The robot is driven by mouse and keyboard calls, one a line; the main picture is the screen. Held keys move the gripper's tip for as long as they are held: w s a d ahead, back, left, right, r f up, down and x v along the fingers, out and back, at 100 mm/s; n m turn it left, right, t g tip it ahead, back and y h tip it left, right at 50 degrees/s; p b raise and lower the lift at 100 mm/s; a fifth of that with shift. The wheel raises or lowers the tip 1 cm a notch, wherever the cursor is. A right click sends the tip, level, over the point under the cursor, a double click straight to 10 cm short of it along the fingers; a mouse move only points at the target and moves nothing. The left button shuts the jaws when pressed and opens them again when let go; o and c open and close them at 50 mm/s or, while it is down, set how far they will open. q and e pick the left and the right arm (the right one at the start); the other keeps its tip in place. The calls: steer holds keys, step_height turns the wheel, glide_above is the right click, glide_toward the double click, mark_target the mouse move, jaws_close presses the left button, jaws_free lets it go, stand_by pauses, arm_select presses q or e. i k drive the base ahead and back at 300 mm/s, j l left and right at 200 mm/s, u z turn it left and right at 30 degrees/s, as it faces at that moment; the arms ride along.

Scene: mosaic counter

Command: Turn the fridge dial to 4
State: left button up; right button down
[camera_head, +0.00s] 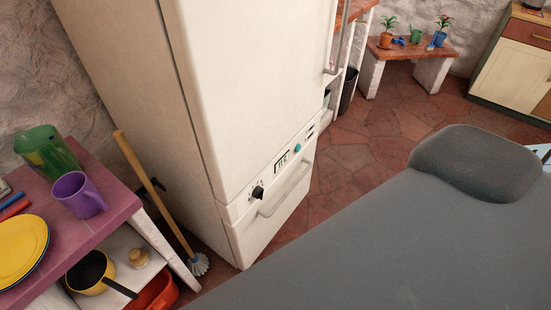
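The tall cream fridge (245,95) stands in the middle of the head view, shut. Its black dial (257,193) sits low on the front, at the left end of the control strip. The marks around the dial are too small to read, so I cannot tell its setting. A teal button or lamp (297,148) is farther right on the strip. A lower handle (285,192) runs below the strip. Neither of my grippers is in view.
A purple-topped shelf (112,190) with a purple mug (78,195), green pitcher (47,152) and yellow plate (20,248) stands at left. A mop (150,190) leans beside the fridge. A large grey surface fills the lower right. Tiled floor (350,165) is clear before the fridge.

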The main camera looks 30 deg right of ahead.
mark_target(257, 193)
steer(key=l, duration=0.65)
steer(key=k+l+u, duration=0.1)
steer(key=l, duration=0.6)
steer(key=k+l, duration=0.1)
steer(key=l, duration=0.55)
steer(key=l+u, duration=0.1)
steer(key=l, duration=0.6)
steer(key=k, duration=0.05)
